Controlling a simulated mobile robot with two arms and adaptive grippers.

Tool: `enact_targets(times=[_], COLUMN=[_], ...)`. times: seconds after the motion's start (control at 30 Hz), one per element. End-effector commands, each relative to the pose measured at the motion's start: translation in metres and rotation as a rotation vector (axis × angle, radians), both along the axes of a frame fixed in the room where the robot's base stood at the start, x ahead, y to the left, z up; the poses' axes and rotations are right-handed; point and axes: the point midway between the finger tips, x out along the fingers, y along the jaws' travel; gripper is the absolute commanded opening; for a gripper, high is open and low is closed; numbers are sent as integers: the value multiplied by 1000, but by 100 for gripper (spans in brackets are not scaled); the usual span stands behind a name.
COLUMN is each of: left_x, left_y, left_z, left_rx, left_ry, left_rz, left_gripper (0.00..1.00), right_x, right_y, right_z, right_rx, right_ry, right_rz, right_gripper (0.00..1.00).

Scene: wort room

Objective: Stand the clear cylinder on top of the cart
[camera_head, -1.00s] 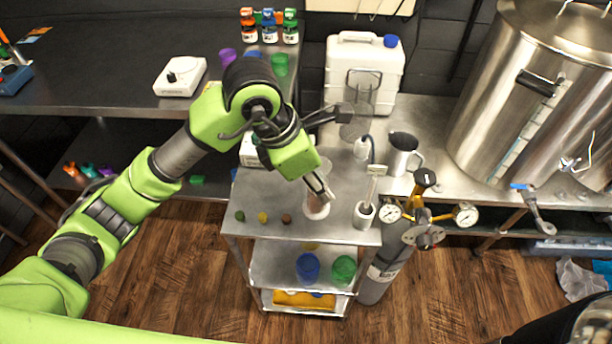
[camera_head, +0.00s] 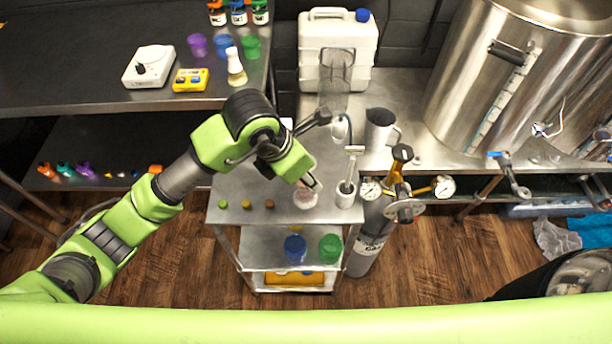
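A tall clear cylinder (camera_head: 336,75) appears to stand upright on the steel bench, in front of the white canister. The cart (camera_head: 232,217) stands below the bench, with its top shelf in view. My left arm reaches over the back of the cart. The dark end of its gripper (camera_head: 322,117) is close to the lower left of the cylinder; I cannot tell whether they touch. The wrist hides much of the gripper, so its opening is unclear. My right gripper is out of view.
On the cart top are several small coloured pieces (camera_head: 246,204), a pale round vessel (camera_head: 305,197) and a white beaker (camera_head: 345,194) with a tool. A gas bottle (camera_head: 368,240) stands right of the cart.

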Motion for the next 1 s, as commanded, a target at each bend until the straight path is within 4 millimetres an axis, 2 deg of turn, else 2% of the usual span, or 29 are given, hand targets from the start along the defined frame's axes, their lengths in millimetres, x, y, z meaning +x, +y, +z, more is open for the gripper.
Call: enact_targets(times=[0.1,0.4,0.43,0.5,0.83,1.0], left_x=[0,0,0,0,0,-2], left_y=[0,0,0,0,0,4], left_z=[-11,-14,-14,-13,-12,1], left_rx=[0,-1,0,0,0,-2], left_ry=[0,-3,-2,-1,-1,-4], left_rz=[-1,-1,-1,-2,-2,-1], left_gripper=[2,2,30,44,44,44], right_x=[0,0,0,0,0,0], right_y=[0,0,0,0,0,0], right_z=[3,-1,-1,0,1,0], right_rx=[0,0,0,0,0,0], right_ry=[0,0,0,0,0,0], right_rz=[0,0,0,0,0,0], right_gripper=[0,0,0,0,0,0])
